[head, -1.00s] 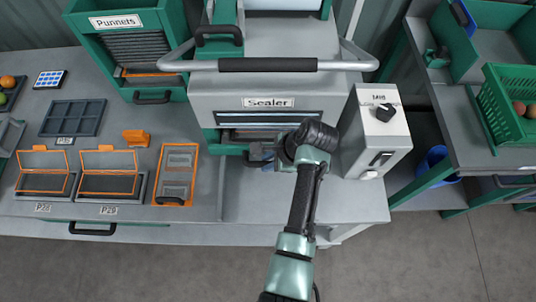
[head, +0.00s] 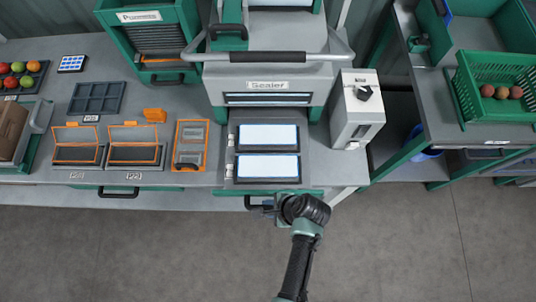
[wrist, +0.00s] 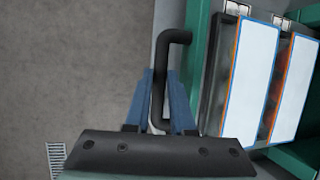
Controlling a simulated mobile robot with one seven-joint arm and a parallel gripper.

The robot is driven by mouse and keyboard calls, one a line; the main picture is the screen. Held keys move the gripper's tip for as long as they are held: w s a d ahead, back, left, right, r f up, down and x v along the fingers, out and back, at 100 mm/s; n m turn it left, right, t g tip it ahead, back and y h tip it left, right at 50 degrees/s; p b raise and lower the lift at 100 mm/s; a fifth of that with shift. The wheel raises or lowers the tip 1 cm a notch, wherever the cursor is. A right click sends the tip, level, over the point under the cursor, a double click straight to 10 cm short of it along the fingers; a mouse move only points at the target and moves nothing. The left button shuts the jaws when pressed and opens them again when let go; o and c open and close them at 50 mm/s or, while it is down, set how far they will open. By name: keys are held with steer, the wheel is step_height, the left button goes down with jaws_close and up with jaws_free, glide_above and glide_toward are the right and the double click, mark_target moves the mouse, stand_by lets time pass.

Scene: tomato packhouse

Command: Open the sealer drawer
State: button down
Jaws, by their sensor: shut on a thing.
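The sealer (head: 265,72) stands at the back middle of the bench, with its label on the front. Its drawer (head: 312,194) is slid out toward me below that front. Two white, blue-edged panels (head: 268,138) lie in the drawer, one behind the other; they also show at the right of the wrist view (wrist: 252,75). My gripper (head: 264,208) is at the drawer's front edge. In the wrist view, my gripper's blue fingers (wrist: 162,100) are shut on the black bar handle (wrist: 175,37) of the drawer. My wrist hides part of the drawer front in the head view.
A control box with a knob (head: 357,110) stands right of the drawer. Orange-framed trays (head: 192,145) and a dark compartment tray (head: 97,97) lie to the left. A green crate (head: 490,85) is on the right bench. The floor (head: 400,250) in front is clear.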

steer(key=shift+s, duration=0.45)
steer(key=c, duration=0.8)
jaws_free()
steer(key=shift+o, duration=0.2)
steer(key=v, duration=1.3)
steer(key=shift+b, duration=0.3)
